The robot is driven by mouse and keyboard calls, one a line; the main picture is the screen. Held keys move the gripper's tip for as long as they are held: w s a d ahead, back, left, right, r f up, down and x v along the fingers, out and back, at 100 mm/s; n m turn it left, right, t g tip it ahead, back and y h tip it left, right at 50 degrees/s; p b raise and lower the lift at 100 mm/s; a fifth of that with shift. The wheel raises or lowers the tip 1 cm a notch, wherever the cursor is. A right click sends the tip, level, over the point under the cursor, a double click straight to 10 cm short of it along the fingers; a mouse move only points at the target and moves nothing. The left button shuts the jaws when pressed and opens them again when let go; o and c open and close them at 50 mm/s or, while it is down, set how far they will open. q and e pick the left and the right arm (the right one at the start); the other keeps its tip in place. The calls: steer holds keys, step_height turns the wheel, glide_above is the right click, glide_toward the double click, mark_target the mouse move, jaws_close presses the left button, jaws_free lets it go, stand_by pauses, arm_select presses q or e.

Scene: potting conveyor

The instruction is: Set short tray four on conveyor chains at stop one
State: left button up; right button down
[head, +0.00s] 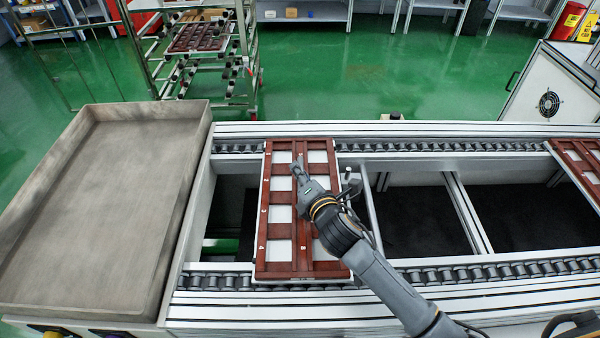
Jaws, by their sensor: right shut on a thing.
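A brown tray (267,183) with a grid of pale square cells lies lengthwise across the conveyor, spanning from the far chain (420,147) to the near chain (222,281). Small white numbers mark its frame, one of them a 4 at the near left. My right gripper (298,166) is shut on the tray at its middle bar, towards the far half. My gripper and forearm hide part of the tray's right side. I cannot tell whether the tray rests fully on both chains or hangs slightly above them. My left gripper is out of view.
A grey shallow bin (90,210) stands left of the conveyor. A second brown tray (584,160) lies at the right edge. A small metal fitting (350,182) sits beside the held tray's right edge. A rack (205,62) with trays stands behind; the conveyor between the trays is clear.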

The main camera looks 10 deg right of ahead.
steer(key=shift+r, duration=0.1)
steer(key=c, duration=1.4)
jaws_free()
steer(key=shift+o, duration=0.2)
steer(key=shift+s, duration=0.1)
steer(key=v, duration=1.2)
